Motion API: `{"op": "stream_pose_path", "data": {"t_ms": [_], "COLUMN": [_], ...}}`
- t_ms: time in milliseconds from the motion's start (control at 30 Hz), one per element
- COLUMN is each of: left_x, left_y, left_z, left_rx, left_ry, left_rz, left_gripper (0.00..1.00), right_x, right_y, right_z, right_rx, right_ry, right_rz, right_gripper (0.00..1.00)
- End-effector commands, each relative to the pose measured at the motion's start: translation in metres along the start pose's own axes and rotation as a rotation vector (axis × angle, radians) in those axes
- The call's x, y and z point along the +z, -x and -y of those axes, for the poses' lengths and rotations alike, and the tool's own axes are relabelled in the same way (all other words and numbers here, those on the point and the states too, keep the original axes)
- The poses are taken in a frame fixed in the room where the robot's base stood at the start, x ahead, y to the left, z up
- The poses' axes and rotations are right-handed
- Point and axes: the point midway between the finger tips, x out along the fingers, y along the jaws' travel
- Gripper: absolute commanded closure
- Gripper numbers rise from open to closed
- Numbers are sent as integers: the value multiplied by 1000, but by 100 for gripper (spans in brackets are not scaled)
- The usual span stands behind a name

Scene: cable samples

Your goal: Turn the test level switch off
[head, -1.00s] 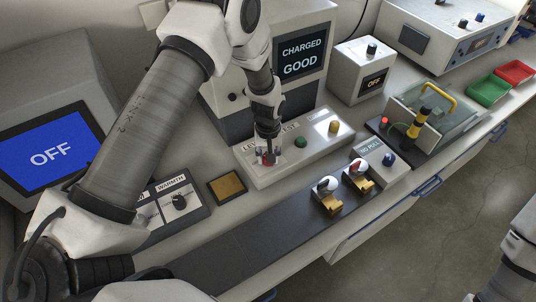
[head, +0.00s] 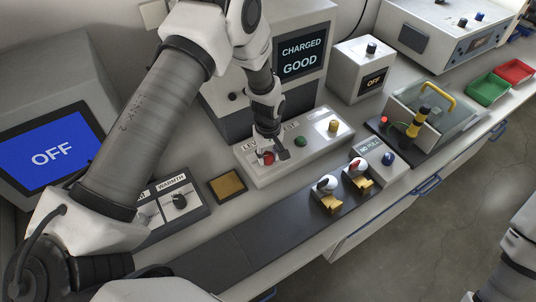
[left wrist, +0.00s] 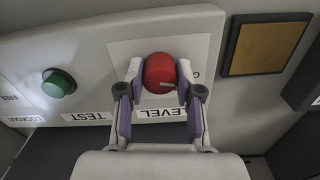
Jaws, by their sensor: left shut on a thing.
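The test level switch is a red round knob (head: 267,158) on the sloped white panel (head: 262,180) of the tester. It also shows in the left wrist view (left wrist: 160,72), above an upside-down label reading LEVEL. My left gripper (head: 272,153) is at the knob from above. In the left wrist view its two fingers (left wrist: 160,80) are shut on the knob, one on each side. The tester's screen (head: 301,55) reads CHARGED GOOD. The knob's pointer marks are too small to read. My right arm shows at the right edge, but its gripper is out of view.
A green button (head: 301,141) and a yellow knob (head: 334,126) sit farther right on the panel. A brass plate (head: 228,186) lies left of it. Two cable clamps (head: 328,197) stand in front. A blue OFF screen (head: 50,152) is at the left.

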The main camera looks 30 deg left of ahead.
Motion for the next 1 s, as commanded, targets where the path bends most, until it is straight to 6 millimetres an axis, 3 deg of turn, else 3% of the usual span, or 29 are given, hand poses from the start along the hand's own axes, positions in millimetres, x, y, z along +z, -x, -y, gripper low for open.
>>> {"op": "stream_pose_path", "data": {"t_ms": [100, 133, 200, 500, 633, 1000], "left_x": [2, 2, 2, 1, 0, 0], "left_y": [-3, -3, -3, 0, 12, 99], "left_z": [2, 2, 2, 1, 0, 0], "left_rx": [-7, -7, -6, -2, 0, -1], "left_ry": [1, 1, 1, 0, 0, 0], "left_rz": [6, 6, 6, 2, 0, 1], "left_gripper": [100, 62, 40, 40, 40, 40], "right_x": [0, 0, 0, 0, 0, 0], "right_y": [-1, -1, -1, 0, 0, 0], "right_z": [0, 0, 0, 0, 0, 0], "right_rx": [0, 0, 0, 0, 0, 0], "right_ry": [0, 0, 0, 0, 0, 0], "right_rz": [0, 0, 0, 0, 0, 0], "right_gripper": [60, 60, 60, 60, 60, 60]}}
